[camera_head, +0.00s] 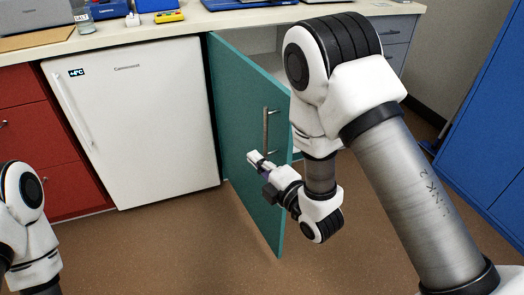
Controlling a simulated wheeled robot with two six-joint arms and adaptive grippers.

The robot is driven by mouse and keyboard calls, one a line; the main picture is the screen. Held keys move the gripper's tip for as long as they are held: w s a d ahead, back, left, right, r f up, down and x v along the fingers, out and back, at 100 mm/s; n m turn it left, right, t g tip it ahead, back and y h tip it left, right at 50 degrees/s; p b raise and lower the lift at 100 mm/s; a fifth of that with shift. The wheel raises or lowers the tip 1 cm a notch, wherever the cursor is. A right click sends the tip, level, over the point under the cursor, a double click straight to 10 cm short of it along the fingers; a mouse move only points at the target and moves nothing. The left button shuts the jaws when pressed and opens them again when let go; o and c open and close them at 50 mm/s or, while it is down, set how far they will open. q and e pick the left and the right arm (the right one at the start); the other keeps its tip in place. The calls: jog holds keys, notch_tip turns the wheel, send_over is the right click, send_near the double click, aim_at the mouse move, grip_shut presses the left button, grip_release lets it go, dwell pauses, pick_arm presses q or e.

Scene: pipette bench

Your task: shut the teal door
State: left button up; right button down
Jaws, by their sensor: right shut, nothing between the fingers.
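The teal door (238,120) of the cabinet under the bench stands wide open, swung out toward me. Its metal bar handle (265,132) is upright near the door's free edge. The cabinet's pale inside (260,45) shows behind the door. My right gripper (254,158) is shut and empty, in front of the door's outer face and just below and left of the handle. I cannot tell whether its fingertips touch the door. My left gripper is out of view; only part of my left arm shows at the lower left.
A white fridge (130,120) stands left of the door, with red drawers (30,130) beyond it. The benchtop (230,18) above holds a yellow device (169,16) and a jar (84,22). A blue cabinet (490,130) is at the right. The brown floor (170,250) in front is clear.

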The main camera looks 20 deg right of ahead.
jog(key=w+d, duration=0.1)
jog(key=w, duration=0.1)
jog(key=w+d, duration=0.1)
jog(key=w, duration=0.1)
jog(key=shift+d+b, duration=0.35)
jog(key=shift+b, duration=0.05)
jog(key=shift+d, duration=0.1)
